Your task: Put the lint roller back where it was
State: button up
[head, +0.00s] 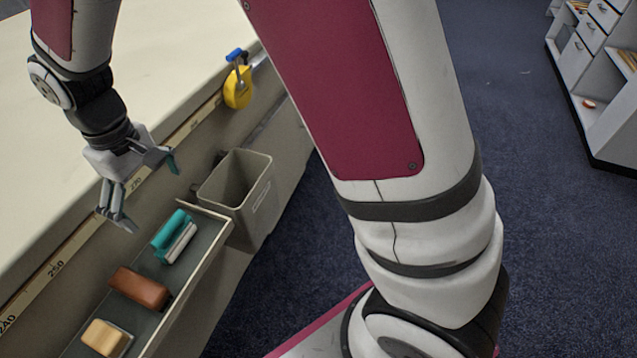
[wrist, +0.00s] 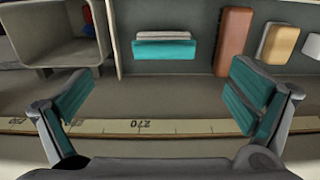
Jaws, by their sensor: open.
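A teal and white item (head: 175,237), seemingly the lint roller, lies in a narrow grey tray (head: 218,240) along the table's side. It shows in the wrist view (wrist: 165,50) as a teal strip beside a pale one, at the tray end nearest the bin. My gripper (head: 148,192) is open and empty above the table edge, beside that end of the tray. In the wrist view its teal-padded fingers (wrist: 158,97) are spread wide, with the item beyond and between them, not touched.
A brown block (head: 140,288) and a tan block (head: 106,337) lie farther along the tray. A grey bin (head: 238,190) stands open beside the tray. A yellow and blue item (head: 238,88) hangs at the table edge. A numbered ruler strip (head: 60,262) runs along the edge. The visible tabletop is clear.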

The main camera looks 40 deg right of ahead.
jog(key=s+d+r+m+t, duration=0.1)
jog(key=s+d+r+m, duration=0.2)
jog(key=s+d+r, duration=1)
jog(key=s+d+r+m, duration=0.1)
jog(key=s+d+m, duration=0.2)
jog(key=s+d, duration=0.5)
jog(key=s, duration=0.7)
jog(key=shift+s+r+m, duration=0.15)
jog(key=shift+s+m, duration=0.15)
jog(key=shift+m, duration=0.1)
notch_tip(320, 180, up, 16)
jog(key=t+p, duration=0.3)
jog(key=p, duration=1.1)
jog(key=shift+d, duration=0.1)
